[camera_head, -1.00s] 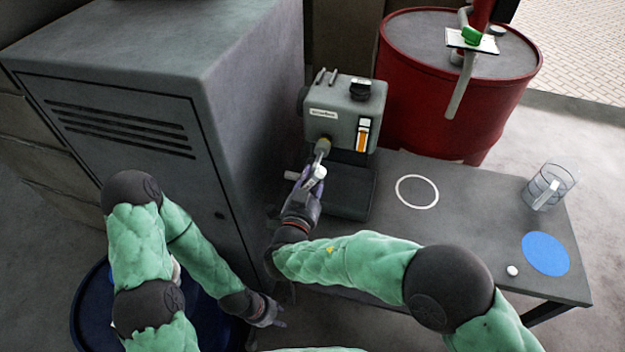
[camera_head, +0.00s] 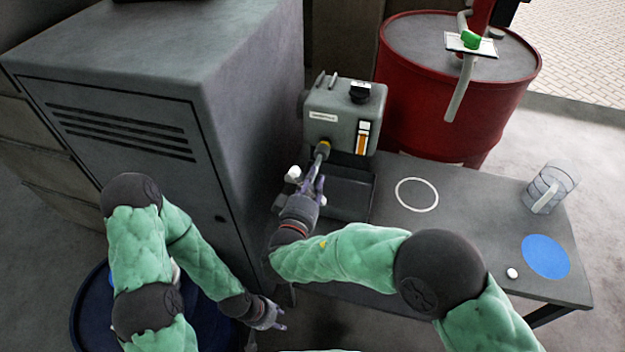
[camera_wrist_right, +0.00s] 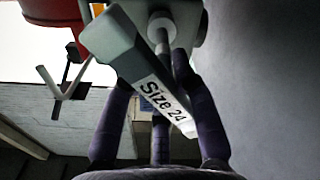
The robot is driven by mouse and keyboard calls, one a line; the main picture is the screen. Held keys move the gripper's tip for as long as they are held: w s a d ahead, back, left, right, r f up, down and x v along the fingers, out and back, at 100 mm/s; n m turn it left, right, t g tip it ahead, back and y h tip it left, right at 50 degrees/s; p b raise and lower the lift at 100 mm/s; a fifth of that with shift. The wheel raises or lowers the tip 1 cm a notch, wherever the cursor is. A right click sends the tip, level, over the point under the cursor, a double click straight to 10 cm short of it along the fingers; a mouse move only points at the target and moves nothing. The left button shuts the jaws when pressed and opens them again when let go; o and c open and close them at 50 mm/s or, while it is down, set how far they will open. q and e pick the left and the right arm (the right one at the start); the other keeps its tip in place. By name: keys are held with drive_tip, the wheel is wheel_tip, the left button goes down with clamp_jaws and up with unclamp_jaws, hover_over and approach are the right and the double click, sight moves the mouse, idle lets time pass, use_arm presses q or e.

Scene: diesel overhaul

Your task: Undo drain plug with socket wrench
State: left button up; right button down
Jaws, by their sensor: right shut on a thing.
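The grey engine unit (camera_head: 345,108) stands at the back of the bench, with the yellowish drain plug (camera_head: 324,147) low on its front. The socket wrench (camera_head: 319,160) reaches up to the plug; its far end appears to be at the plug, but whether it is fully seated cannot be told. My right gripper (camera_head: 309,186) is shut on the wrench. In the right wrist view, the wrench handle (camera_wrist_right: 133,68), marked "Size 24", lies diagonally between the fingers, and its shaft runs toward the unit. My left gripper (camera_head: 280,316) is open and empty, low beside the cabinet.
A tall grey cabinet (camera_head: 150,130) stands close on the left. A red drum (camera_head: 430,110) is behind the bench (camera_head: 460,225). A clear jug (camera_head: 550,188), a white ring (camera_head: 417,195), a blue disc (camera_head: 545,256) and a small white round piece (camera_head: 512,273) are on the bench's right part.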

drive_tip(key=n, duration=0.5)
drive_tip(key=shift+a+p, duration=0.15)
drive_tip(key=shift+p, duration=0.2)
drive_tip(key=shift+f+b, duration=0.15)
drive_tip(key=shift+b, duration=0.45)
drive_tip(key=c, duration=1.8)
unclamp_jaws()
clamp_jaws()
drive_tip(key=shift+s, duration=0.15)
drive_tip(key=shift+r+v, duration=0.2)
drive_tip(key=shift+v, duration=1.45)
